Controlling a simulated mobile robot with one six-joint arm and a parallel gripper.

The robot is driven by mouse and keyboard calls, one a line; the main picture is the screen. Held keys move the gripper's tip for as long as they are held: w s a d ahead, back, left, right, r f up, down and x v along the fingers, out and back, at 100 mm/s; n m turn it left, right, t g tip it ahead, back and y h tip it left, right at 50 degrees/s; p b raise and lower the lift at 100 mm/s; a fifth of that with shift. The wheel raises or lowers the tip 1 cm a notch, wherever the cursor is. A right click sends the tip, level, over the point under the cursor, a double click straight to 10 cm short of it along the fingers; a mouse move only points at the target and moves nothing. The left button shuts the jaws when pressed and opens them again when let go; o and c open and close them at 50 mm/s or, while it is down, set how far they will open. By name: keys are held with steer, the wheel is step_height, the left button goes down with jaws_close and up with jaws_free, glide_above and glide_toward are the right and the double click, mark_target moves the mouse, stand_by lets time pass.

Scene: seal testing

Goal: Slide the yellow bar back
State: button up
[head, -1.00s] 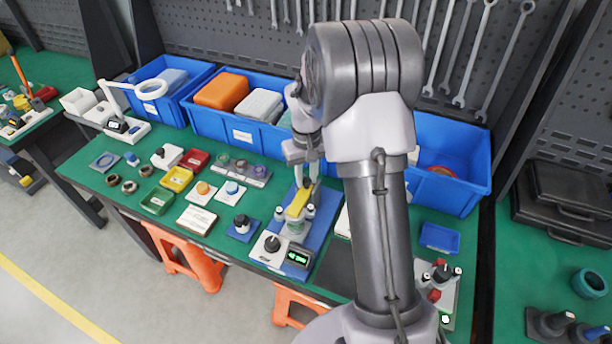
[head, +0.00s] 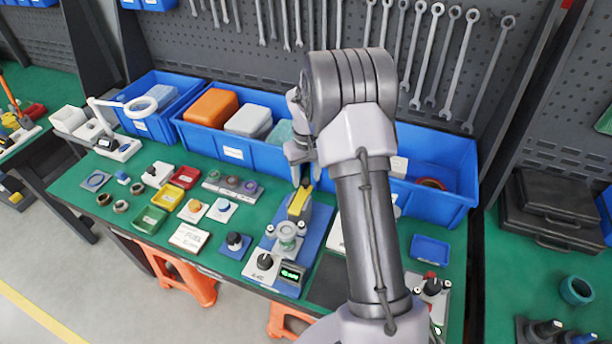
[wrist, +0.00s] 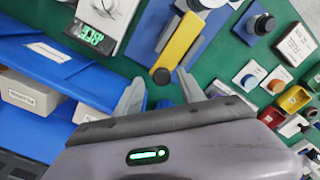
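The yellow bar (head: 300,205) lies on a grey mount on the blue base plate (head: 312,240), behind the clear round jar (head: 287,233) of the tester. In the wrist view the yellow bar (wrist: 180,45) runs away from me, with a dark round knob (wrist: 161,76) at its near end. My gripper (head: 302,178) is above the bar's back end. In the wrist view my gripper (wrist: 160,90) has its fingers spread wide, with the knob in line with the gap and clear space around it. The arm does not hide the bar.
Blue bins (head: 225,140) stand behind the tester. A black knob (head: 265,262) and a green-lit display (head: 291,273) are at its front. Small trays (head: 168,197) and parts lie to the left. A small blue tray (head: 430,250) is to the right of my arm.

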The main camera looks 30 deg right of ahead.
step_height(320, 180, up, 18)
steer(key=p, duration=0.4)
steer(key=shift+f+p, duration=0.25)
steer(key=shift+p, duration=0.15)
steer(key=s+a+r+m+t+y+b, duration=0.1)
steer(key=s+a+r+t+b, duration=0.1)
steer(key=s+a+b, duration=0.5)
steer(key=s+a+r+m+t+b, duration=0.1)
steer(key=s+a+r+t+b, duration=0.15)
steer(key=s+a, duration=0.85)
steer(key=s+a+f+m+t+y+b, duration=0.1)
steer(key=s+a+f, duration=0.3)
steer(key=s, duration=0.4)
steer(key=shift+s+a+f+b, duration=0.15)
steer(key=shift+s+f+b, duration=0.25)
steer(key=shift+f+b, duration=0.4)
